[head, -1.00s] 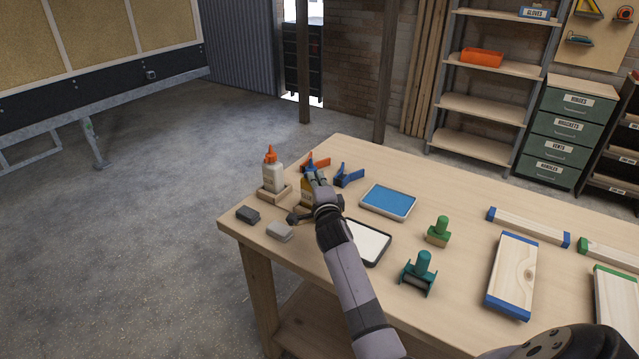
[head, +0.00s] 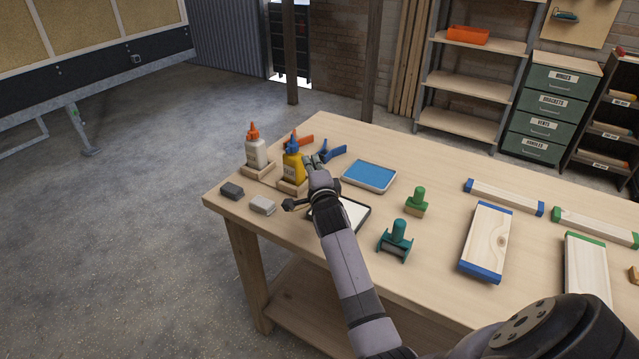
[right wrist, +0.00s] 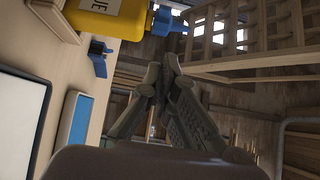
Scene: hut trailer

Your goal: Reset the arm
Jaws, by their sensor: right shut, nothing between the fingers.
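My right arm reaches over the workbench (head: 440,268) from the lower right in the head view. My right gripper (head: 312,162) is just right of the yellow glue bottle (head: 292,166) with the blue cap, apart from it as far as I can tell. In the right wrist view the gripper's fingers (right wrist: 162,75) are together and empty, and the yellow bottle (right wrist: 108,18) shows at the upper left. My left gripper is not in view.
A white bottle with an orange cap (head: 256,152) stands in a wooden holder at the left. Blue and orange clamps, a blue-topped tray (head: 369,176), a white pad (head: 352,214), stamps (head: 397,240) and boards (head: 487,242) lie around. Dark (head: 232,190) and grey blocks sit near the left edge.

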